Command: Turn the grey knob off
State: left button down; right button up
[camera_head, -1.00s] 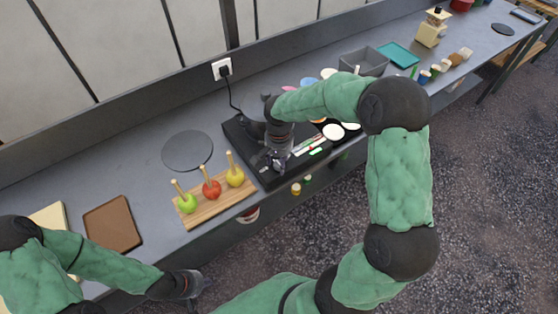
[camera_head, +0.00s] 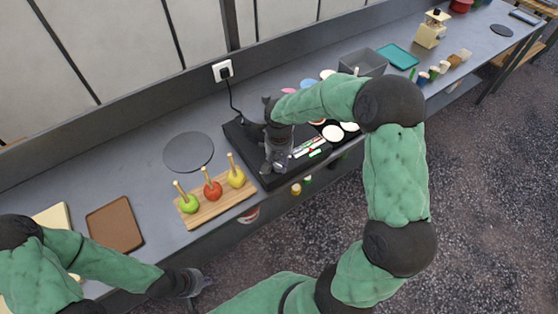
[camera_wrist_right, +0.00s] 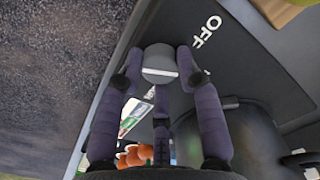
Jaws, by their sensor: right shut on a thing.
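The grey knob (camera_wrist_right: 159,60) sits on the black appliance panel in the right wrist view, with a white line across its face. A white OFF label (camera_wrist_right: 206,31) is printed on the panel to the upper right of the knob. The white line lies roughly level in that view and does not point straight at the label. My right gripper (camera_wrist_right: 160,75) is shut on the knob, one finger on each side. In the head view my right gripper (camera_head: 275,165) is at the appliance's front left corner and hides the knob. My left gripper (camera_head: 203,284) is off the counter's front edge; its fingers are unclear.
The black appliance (camera_head: 238,134) has a cord to a wall socket (camera_head: 222,71). A wooden board (camera_head: 222,206) with three fruits on sticks stands left of it. A grey disc (camera_head: 188,152) and a brown board (camera_head: 115,224) lie further left. A grey bin (camera_head: 363,62) stands behind right.

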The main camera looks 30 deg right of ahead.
aim_at(279, 165)
jog(key=n+p, duration=0.2)
jog(key=n, duration=0.3)
jog(key=shift+n, duration=0.3)
jog(key=shift+n+p, duration=0.8)
jog(key=shift+n, duration=1.1)
jog(key=o, duration=1.2)
jog(key=shift+c, duration=0.2)
notch_tip(279, 165, up, 12)
